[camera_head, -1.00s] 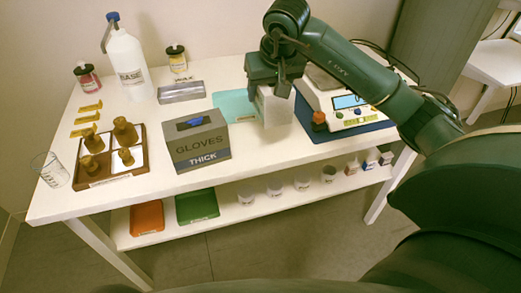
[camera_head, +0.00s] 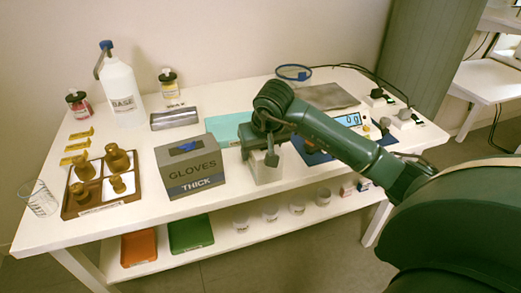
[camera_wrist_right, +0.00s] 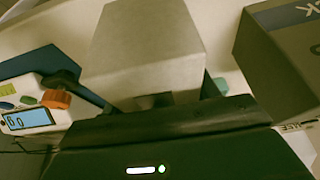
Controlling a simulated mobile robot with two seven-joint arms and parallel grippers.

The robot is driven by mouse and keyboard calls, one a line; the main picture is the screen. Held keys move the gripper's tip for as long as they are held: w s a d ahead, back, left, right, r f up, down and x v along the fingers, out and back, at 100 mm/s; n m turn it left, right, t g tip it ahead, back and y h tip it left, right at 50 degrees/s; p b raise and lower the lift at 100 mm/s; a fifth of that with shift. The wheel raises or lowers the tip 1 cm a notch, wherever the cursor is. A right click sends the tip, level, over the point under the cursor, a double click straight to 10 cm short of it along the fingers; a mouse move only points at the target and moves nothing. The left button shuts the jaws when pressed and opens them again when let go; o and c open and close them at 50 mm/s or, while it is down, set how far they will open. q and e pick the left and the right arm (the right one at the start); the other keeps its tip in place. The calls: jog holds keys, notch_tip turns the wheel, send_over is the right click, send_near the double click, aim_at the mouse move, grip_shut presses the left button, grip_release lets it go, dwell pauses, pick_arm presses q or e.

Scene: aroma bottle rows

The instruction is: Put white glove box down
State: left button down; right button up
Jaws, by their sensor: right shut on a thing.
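The white glove box (camera_head: 267,174) is a plain pale box in my right gripper (camera_head: 262,154), at the table's front edge, just right of the grey box marked GLOVES THICK (camera_head: 190,172). In the right wrist view the white box (camera_wrist_right: 145,50) sits between the fingers of my right gripper (camera_wrist_right: 160,100), which is shut on it. The grey gloves box (camera_wrist_right: 285,50) stands beside it there, with a gap. I cannot tell whether the white box's underside touches the table (camera_head: 215,205). My left gripper is out of view.
A teal mat (camera_head: 222,128) lies behind the box. A scale with a lit display (camera_head: 350,119) stands to the right, partly behind my arm. A wooden tray (camera_head: 85,209) with brown bottles, a beaker (camera_head: 40,200) and a BASE bottle (camera_head: 122,90) are at the left.

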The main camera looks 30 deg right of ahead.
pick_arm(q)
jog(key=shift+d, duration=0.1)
pick_arm(e)
jog(key=shift+r, duration=0.1)
jog(key=o, duration=1.4)
jog(key=shift+f, duration=0.2)
jog(key=shift+c, duration=0.2)
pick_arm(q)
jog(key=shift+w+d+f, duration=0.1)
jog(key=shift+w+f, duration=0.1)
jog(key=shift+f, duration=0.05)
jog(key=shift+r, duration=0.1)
pick_arm(e)
jog(key=shift+r, duration=0.1)
jog(key=shift+r, duration=0.25)
jog(key=p+v, duration=0.1)
jog(key=v, duration=0.9)
jog(key=shift+s+r, duration=0.2)
jog(key=shift+r, duration=0.1)
jog(key=shift+s+a+r+p, duration=0.1)
jog(key=shift+s+r+p, duration=0.2)
jog(key=shift+r, duration=0.15)
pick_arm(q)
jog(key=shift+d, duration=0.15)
